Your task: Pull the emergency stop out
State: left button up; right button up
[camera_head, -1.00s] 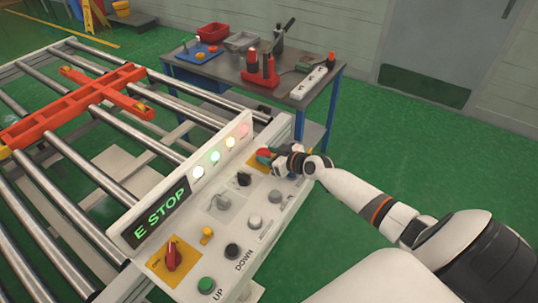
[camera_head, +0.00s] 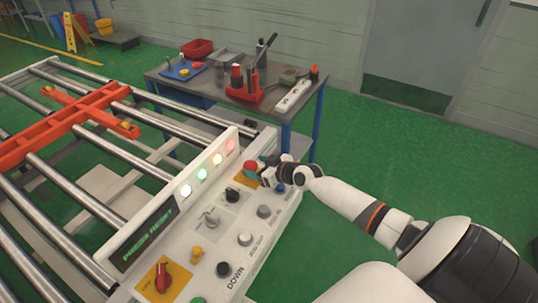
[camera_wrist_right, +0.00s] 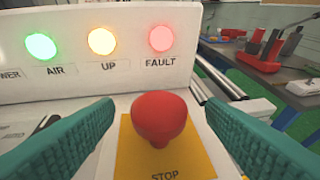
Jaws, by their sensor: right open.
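The emergency stop is a red mushroom button (camera_head: 250,168) on a yellow plate at the far end of the white control panel (camera_head: 225,240). In the right wrist view the red button (camera_wrist_right: 160,118) stands in the middle, above the word STOP. My right gripper (camera_head: 268,168) is at the button. Its teal fingers (camera_wrist_right: 160,135) are spread on both sides of the button, with a visible gap to each side in the wrist view. It holds nothing. My left gripper is out of view.
The panel's green display (camera_head: 148,234) seems to read PRESS RESET. Lit lamps (camera_head: 202,174) line the upright board. A red rotary switch (camera_head: 163,279) sits at the near end. Rollers (camera_head: 80,165) lie left; a workbench (camera_head: 215,85) with tools stands behind. Green floor at right is clear.

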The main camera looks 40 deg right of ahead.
jog(key=b+v, duration=0.1)
jog(key=v, duration=0.8)
jog(key=shift+s, duration=0.25)
jog(key=shift+b+v, duration=0.3)
jog(key=shift+v, duration=0.65)
jog(key=shift+d, duration=0.1)
